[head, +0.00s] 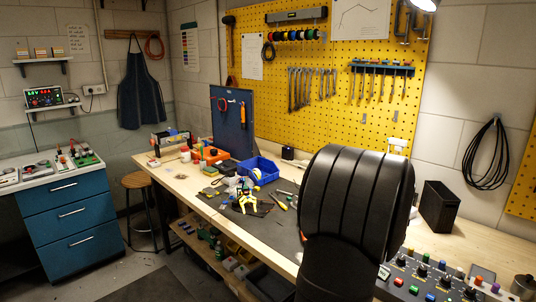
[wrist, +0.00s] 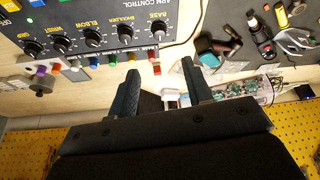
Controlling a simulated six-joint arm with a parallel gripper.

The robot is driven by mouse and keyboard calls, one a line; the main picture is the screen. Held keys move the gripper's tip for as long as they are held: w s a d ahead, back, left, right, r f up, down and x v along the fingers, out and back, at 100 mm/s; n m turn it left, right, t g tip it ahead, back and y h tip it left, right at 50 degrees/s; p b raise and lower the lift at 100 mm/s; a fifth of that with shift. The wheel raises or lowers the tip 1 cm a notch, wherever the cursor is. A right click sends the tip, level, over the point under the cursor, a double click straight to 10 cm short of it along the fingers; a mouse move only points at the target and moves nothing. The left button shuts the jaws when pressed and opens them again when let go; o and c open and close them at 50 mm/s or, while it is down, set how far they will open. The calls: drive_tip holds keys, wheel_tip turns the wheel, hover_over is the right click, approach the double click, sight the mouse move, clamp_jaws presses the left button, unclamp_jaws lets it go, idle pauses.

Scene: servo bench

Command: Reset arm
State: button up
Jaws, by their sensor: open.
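The arm control box (head: 452,283) sits at the front right of the bench in the head view. It also fills the upper left of the wrist view (wrist: 112,20), upside down, with black knobs labelled grip, wrist, elbow, shoulder and base. A row of coloured buttons runs along its edge, among them a red button (wrist: 153,54). In the head view my gripper is hidden.
A black holder (head: 438,206) stands at the back right. In the wrist view, a circuit board (wrist: 235,92) and cables lie right of my fingers.

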drive_tip(key=x, duration=1.3)
drive_tip(key=shift+w+d+f, duration=0.1)
drive_tip(key=shift+f, duration=0.15)
drive_tip(key=shift+r+m, duration=0.2)
drive_tip(key=shift+m, duration=0.3)
drive_tip(key=shift+w+m+g+h, duration=0.1)
drive_tip(key=shift+m+g+h, duration=0.6)
drive_tip(key=shift+m, duration=1.1)
drive_tip(key=m+g, duration=0.1)
drive_tip(key=m, duration=0.2)
drive_tip(key=shift+w+m+h, duration=0.1)
drive_tip(key=shift+m+h, duration=0.2)
drive_tip(key=shift+m, duration=0.1)
drive_tip(key=shift+a+r+m, duration=0.25)
drive_tip(key=shift+m, duration=0.05)
drive_tip(key=w+v, duration=0.1)
drive_tip(key=v, duration=0.7)
drive_tip(key=shift+s+r, duration=0.2)
drive_tip(key=shift+s, duration=0.25)
drive_tip(key=shift+a, duration=0.1)
